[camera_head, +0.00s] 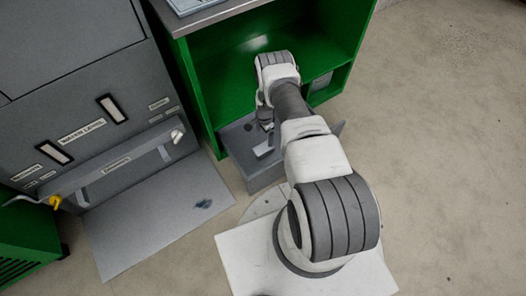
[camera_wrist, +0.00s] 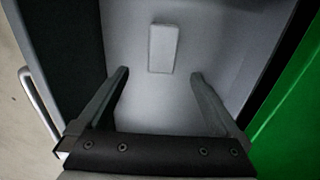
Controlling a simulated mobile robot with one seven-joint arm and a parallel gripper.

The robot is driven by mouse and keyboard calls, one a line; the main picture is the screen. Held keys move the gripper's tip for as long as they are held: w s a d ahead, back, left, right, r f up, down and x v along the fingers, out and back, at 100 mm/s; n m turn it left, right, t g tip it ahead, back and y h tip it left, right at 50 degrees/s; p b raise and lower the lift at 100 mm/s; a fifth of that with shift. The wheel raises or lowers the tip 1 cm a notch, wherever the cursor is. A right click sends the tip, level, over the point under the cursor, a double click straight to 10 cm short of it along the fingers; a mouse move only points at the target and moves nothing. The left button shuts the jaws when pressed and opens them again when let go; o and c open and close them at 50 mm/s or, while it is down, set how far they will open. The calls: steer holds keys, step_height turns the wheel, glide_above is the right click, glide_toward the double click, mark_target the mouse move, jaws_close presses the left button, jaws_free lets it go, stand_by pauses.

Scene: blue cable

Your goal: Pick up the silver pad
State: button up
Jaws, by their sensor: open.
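The silver pad (camera_wrist: 163,48) is a small, pale, rounded rectangle in the wrist view. It lies flat on the light grey floor of an open drawer (camera_wrist: 190,125). My gripper (camera_wrist: 160,75) is open, with its two dark fingers apart and nothing between them. The pad is just beyond the fingertips, roughly centred between them, and apart from both. In the head view the pad (camera_head: 263,150) shows as a small light patch in the grey drawer (camera_head: 262,183), beside my arm, which hides part of the drawer.
The drawer's dark side wall (camera_wrist: 62,50) and handle (camera_wrist: 38,105) are left in the wrist view. The green cabinet (camera_head: 215,85) stands behind and above the drawer. A grey machine (camera_head: 90,100) with a lowered panel (camera_head: 150,225) is at left. Open floor (camera_head: 450,120) lies right.

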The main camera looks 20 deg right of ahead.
mark_target(263, 148)
steer(key=f+b, duration=0.2)
steer(key=f, duration=0.3)
steer(key=f+b, duration=0.3)
steer(key=f, duration=0.3)
steer(key=shift+w+a+f, duration=0.1)
steer(key=shift+w, duration=0.1)
steer(key=shift+c, duration=0.3)
steer(key=c, duration=1.4)
